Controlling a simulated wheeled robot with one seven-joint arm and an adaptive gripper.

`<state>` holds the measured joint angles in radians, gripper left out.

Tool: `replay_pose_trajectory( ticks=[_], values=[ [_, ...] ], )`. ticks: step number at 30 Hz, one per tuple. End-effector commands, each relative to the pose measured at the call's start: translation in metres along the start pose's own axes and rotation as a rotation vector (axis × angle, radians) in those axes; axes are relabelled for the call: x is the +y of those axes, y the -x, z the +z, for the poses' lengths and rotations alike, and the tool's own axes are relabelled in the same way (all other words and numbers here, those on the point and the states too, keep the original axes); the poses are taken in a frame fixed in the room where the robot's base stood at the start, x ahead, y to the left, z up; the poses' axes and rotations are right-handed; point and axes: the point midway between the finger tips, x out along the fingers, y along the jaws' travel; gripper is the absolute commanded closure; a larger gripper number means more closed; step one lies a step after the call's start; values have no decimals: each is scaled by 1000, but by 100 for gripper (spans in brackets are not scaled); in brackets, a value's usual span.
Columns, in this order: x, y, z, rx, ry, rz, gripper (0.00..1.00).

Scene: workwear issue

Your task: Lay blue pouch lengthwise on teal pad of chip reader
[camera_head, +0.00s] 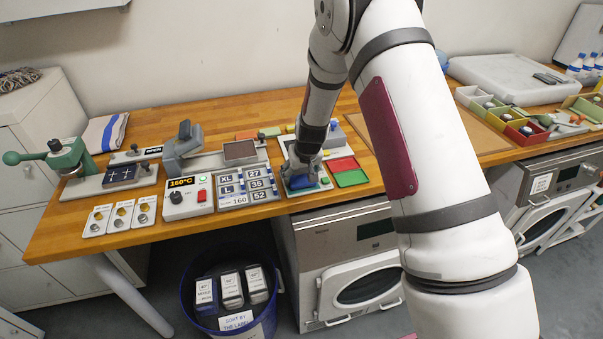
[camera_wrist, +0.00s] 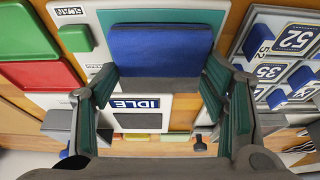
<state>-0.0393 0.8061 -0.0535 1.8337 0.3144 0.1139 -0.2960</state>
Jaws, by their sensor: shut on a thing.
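The blue pouch (camera_wrist: 160,48) is between the two fingers of my gripper (camera_wrist: 163,78), which is shut on it. In the head view the pouch (camera_head: 299,183) shows below my gripper (camera_head: 304,163), at the front of the chip reader (camera_head: 288,143). The reader's white body (camera_wrist: 72,28) and its IDLE display (camera_wrist: 135,104) show in the wrist view. The teal pad (camera_wrist: 125,17) shows as a strip around the pouch, which hides most of it. The pouch lies crosswise in the wrist picture. I cannot tell whether it touches the pad.
Red and green trays (camera_head: 347,165) stand right of the reader. A board of numbered tags (camera_head: 246,186) stands close on its left, with a heat press (camera_head: 188,195) beyond. A blue bin (camera_head: 270,316) is on the floor below. The wooden table's front edge is near.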

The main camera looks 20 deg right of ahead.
Motion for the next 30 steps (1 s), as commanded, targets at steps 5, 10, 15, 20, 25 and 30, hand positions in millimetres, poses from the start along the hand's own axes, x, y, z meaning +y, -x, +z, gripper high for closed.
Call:
replay_pose_trajectory(
  ticks=[5, 10, 15, 20, 25, 30],
  values=[
    [0, -2, 0, 1, 0, 0, 61],
    [0, -3, 1, 0, 0, 0, 61],
    [0, -4, 2, 0, 0, 0, 14],
    [0, -4, 2, 0, 0, 0, 14],
    [0, -3, 1, 1, 0, 0, 14],
    [0, 10, -1, 3, 0, 0, 14]
  ],
)
